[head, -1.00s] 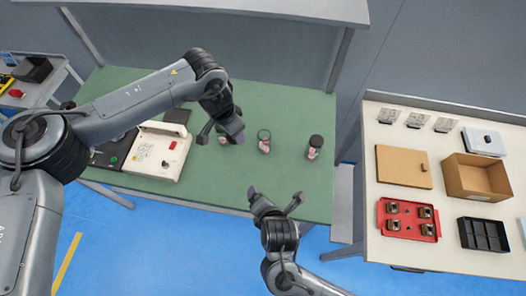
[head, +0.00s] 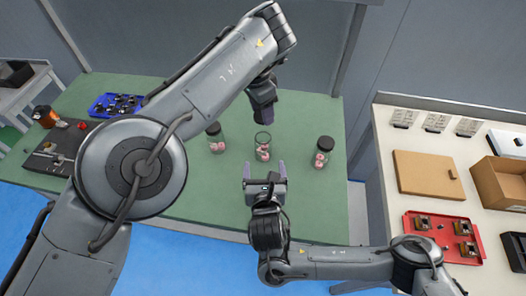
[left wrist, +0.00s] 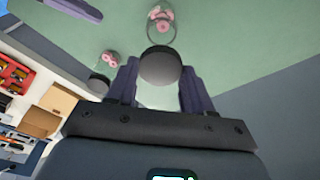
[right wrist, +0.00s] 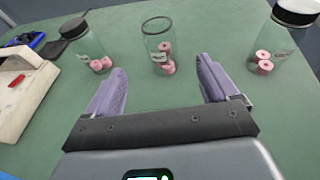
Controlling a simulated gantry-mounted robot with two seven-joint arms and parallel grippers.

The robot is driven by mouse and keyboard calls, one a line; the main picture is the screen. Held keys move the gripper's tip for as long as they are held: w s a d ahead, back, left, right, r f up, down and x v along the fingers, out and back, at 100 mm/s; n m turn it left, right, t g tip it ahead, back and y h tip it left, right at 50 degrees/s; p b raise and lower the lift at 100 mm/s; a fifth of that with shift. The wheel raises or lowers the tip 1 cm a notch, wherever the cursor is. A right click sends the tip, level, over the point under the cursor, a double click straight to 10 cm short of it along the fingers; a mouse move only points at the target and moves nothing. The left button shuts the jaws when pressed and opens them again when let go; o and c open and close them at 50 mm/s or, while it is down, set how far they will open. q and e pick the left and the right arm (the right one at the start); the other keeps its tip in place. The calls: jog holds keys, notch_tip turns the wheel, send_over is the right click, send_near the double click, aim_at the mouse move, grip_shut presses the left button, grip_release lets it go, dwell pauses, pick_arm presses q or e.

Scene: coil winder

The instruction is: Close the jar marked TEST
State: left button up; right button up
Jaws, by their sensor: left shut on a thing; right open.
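Three glass jars with pink rings stand on the green bench. The middle jar (head: 263,147) has no lid; the left jar (head: 216,138) and the right jar (head: 322,153) have dark lids. Their labels are too small to read. My left gripper (head: 263,117) is just behind the middle jar in the head view. It is shut on a round black lid (left wrist: 160,66), seen in the left wrist view. My right gripper (head: 264,168) is open and empty in front of the middle jar (right wrist: 157,46), which shows beyond and between its fingers in the right wrist view.
A blue tray (head: 93,112) of dark parts lies at the bench's left. A side table at right holds a brown board (head: 428,186), a cardboard box (head: 487,180) and a red tray (head: 410,222).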

aim_at(263, 149)
jog(key=shift+w, duration=0.1)
dwell(0.4)
jog(key=shift+x, duration=5.95)
jog(key=shift+d, duration=0.1)
jog(key=c, duration=1.5)
pick_arm(q)
jog(key=shift+f, duration=2.45)
jog(key=shift+f, duration=0.15)
jog(key=shift+f, duration=0.75)
jog(key=shift+f, duration=0.55)
